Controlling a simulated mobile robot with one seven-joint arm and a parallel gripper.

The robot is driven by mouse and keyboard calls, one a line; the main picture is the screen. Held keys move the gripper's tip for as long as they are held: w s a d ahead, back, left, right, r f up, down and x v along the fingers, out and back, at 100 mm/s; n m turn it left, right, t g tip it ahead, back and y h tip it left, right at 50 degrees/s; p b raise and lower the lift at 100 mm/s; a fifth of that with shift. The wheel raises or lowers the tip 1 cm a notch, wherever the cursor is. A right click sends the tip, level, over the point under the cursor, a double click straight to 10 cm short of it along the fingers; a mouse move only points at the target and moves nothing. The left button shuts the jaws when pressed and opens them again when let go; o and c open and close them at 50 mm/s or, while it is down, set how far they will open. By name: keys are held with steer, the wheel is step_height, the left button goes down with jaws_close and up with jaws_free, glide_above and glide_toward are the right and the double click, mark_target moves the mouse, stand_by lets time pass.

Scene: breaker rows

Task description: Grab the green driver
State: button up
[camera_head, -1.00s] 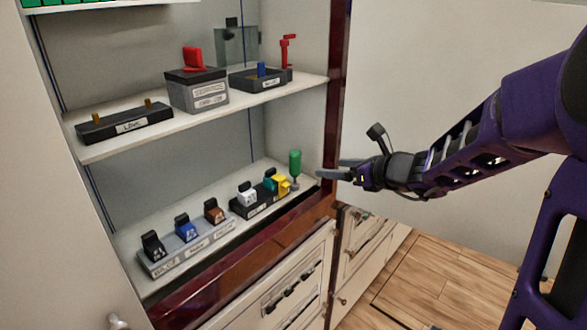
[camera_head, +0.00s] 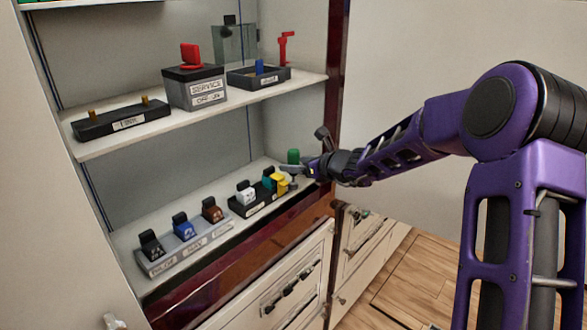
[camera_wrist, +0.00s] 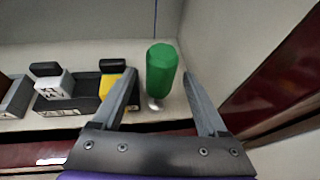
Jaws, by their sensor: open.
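The green driver (camera_head: 294,156) stands at the right end of the lower shelf, its lower part hidden behind my gripper in the head view. In the wrist view the green driver (camera_wrist: 161,70) shows a thick green handle on top and a small metal part below, upright on the shelf. My gripper (camera_head: 287,169) is open at the shelf's right end. In the wrist view my gripper's (camera_wrist: 161,85) two fingers are spread, with the driver seen between them and nothing held.
A yellow switch (camera_head: 281,184) sits just left of the driver, by the left finger in the wrist view. A white switch (camera_head: 246,194) is further left. The red-brown cabinet post (camera_wrist: 285,85) stands close on the right. The middle shelf (camera_head: 200,113) is above.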

steer(key=shift+x, duration=0.85)
steer(key=shift+r, duration=0.1)
jaws_close()
